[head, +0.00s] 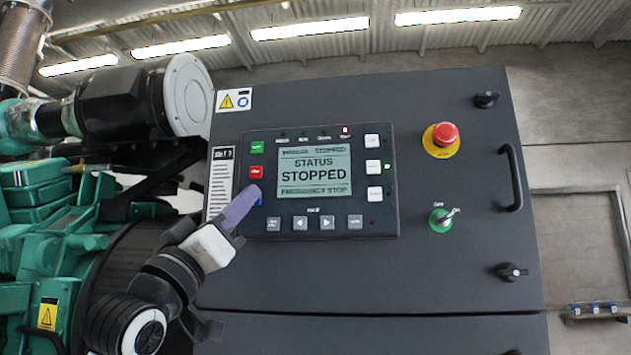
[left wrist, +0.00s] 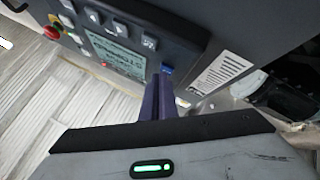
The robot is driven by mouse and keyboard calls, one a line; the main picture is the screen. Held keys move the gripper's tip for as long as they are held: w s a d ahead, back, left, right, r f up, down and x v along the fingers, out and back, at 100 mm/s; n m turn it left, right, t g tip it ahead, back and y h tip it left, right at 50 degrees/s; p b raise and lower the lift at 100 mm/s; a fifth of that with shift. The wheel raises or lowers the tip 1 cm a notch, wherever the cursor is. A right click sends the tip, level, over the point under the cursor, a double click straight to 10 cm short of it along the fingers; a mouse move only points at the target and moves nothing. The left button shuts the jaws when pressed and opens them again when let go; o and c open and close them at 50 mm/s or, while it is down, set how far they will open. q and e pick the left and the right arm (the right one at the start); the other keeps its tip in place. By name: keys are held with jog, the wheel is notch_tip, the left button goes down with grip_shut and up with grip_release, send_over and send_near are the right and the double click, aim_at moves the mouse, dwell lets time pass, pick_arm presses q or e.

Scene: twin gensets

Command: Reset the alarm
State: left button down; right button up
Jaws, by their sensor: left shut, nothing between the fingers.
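The control panel (head: 385,225) sits on a dark grey cabinet door. Its screen (head: 315,172) reads "STATUS STOPPED" with "EMERGENCY STOP" below. A green button (head: 256,147), a red button (head: 256,172) and a blue button (head: 260,202) stand in a column left of the screen. My left gripper (head: 254,192) is shut and empty, its purple fingertips at the blue button and partly hiding it. The blue button also shows just beyond the fingertips in the left wrist view (left wrist: 167,70). I cannot tell whether they touch. My right gripper is not in view.
A red emergency stop knob (head: 445,135) on a yellow ring and a green-based key switch (head: 440,220) are right of the panel. A door handle (head: 511,178) sticks out farther right. Green engine parts (head: 35,235) fill the left side.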

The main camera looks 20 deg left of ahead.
pick_arm(q)
jog(key=shift+w, duration=0.2)
jog(key=shift+s+d+y, duration=0.2)
jog(key=shift+s+y, duration=0.1)
jog(key=shift+s, duration=0.6)
jog(key=s+d, duration=0.1)
jog(key=s, duration=0.5)
jog(key=shift+d, duration=0.2)
